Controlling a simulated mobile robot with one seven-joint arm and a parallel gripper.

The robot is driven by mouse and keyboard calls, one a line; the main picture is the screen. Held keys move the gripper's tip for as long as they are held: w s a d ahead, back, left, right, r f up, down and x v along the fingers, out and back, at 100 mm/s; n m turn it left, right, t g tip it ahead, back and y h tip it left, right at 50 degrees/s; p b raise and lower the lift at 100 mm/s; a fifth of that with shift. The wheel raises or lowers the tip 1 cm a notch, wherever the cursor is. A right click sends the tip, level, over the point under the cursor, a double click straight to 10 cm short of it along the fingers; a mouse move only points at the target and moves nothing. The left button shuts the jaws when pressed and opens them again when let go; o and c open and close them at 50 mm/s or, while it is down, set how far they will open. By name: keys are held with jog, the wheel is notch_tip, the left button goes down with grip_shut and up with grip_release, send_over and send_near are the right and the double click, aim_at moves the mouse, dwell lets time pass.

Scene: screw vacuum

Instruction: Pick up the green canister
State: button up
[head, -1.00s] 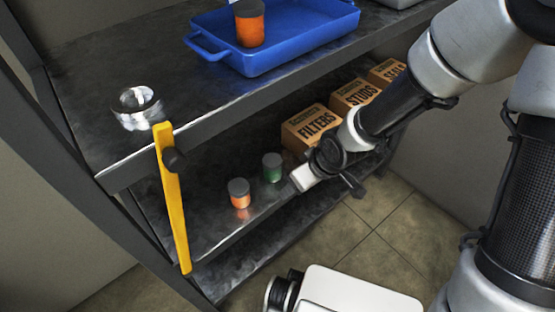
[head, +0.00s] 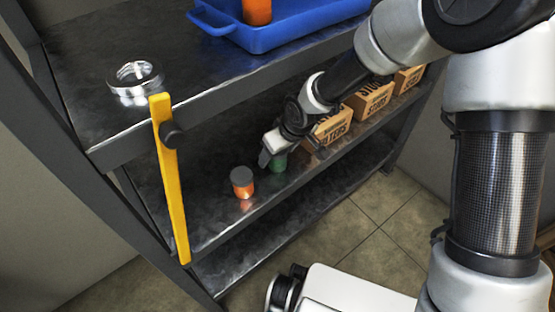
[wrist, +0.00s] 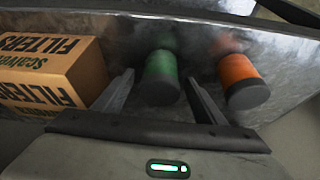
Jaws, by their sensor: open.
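The green canister (head: 279,163), with a dark lid, stands on the middle shelf and is partly covered by my gripper (head: 270,158) in the head view. In the wrist view the green canister (wrist: 161,78) lies between the two open fingers of my gripper (wrist: 160,90), with a gap to each side. I cannot tell whether either finger touches it. Nothing is held.
An orange canister (head: 242,183) stands just left of the green one on the same shelf. Cardboard boxes, the nearest marked FILTERS (wrist: 48,68), stand on the other side.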

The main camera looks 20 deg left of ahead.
jog(key=shift+a+f, duration=0.15)
jog(key=shift+f, duration=0.25)
jog(key=shift+w+r, duration=0.1)
jog(key=c, duration=1.1)
jog(key=shift+c, duration=0.2)
jog(key=shift+r, duration=0.1)
